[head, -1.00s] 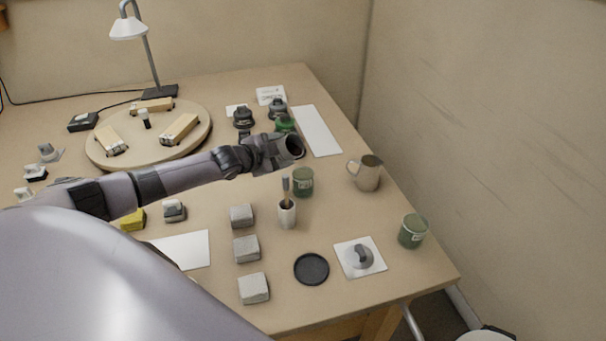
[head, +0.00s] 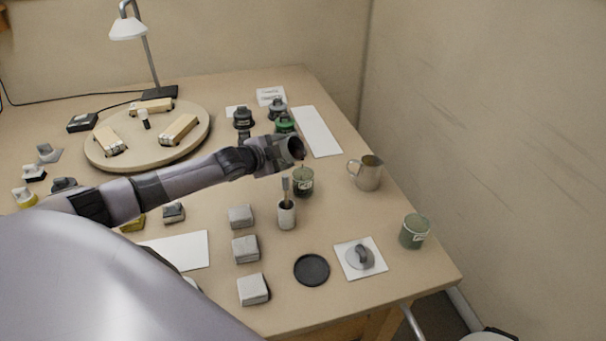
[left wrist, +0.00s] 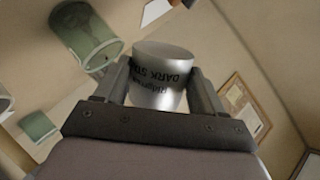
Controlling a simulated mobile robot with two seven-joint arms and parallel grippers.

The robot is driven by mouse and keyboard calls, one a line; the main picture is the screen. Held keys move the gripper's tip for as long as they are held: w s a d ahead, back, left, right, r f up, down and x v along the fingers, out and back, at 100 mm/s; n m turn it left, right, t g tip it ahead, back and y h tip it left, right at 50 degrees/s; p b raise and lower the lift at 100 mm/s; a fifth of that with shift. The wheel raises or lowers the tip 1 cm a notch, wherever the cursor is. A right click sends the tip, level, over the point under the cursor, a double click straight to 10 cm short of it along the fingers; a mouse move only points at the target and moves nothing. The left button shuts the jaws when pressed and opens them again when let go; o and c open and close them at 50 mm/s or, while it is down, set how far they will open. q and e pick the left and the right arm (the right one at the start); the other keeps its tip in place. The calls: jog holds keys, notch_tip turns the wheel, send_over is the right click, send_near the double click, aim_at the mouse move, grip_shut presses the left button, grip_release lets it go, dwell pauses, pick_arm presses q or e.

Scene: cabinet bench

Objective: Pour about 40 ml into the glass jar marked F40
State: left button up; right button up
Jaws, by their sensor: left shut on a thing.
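My left gripper (head: 278,154) is shut on a metal tin (left wrist: 160,75) printed "DARK ST…". The tin is tipped, its dark mouth (head: 296,149) facing right, just above a green glass jar (head: 303,183). A small dark streak shows between the mouth and this jar, whose inside looks dark low down. This jar also shows in the left wrist view (left wrist: 85,38). A second green jar (head: 414,232) stands at the table's right edge. Both jars have pale labels, too small to read, so I cannot tell which is F40. My right gripper is not in view.
A brush cup (head: 286,215) stands close in front of the nearer jar. A metal jug (head: 367,174) is to its right. Grey blocks (head: 245,250), a black disc (head: 312,270) and a lid on a white card (head: 344,248) lie in front. A turntable (head: 198,142) is behind left.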

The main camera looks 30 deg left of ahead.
pick_arm(q)
jog(key=shift+d, duration=0.25)
dwell(0.5)
jog(key=shift+w+d+f+m+y+b, duration=0.15)
jog(key=shift+f+m+y+b, duration=0.25)
jog(key=shift+b, duration=0.65)
jog(key=shift+a+r+m+y+b, duration=0.25)
jog(key=shift+a+m+y+b, duration=0.05)
jog(key=shift+a+m+b, duration=0.1)
dwell(0.4)
jog(key=r+n+p, duration=0.1)
jog(key=p, duration=0.1)
jog(key=n+h+p, duration=0.1)
jog(key=p, duration=0.1)
jog(key=shift+a+r+h, duration=0.3)
jog(key=shift+a+r, duration=0.05)
jog(key=shift+f+n+h, duration=0.1)
jog(key=shift+n+h, duration=0.2)
jog(key=shift+d+f, duration=0.1)
jog(key=shift+d, duration=0.05)
jog(key=shift+f, duration=0.1)
jog(key=shift+f, duration=0.15)
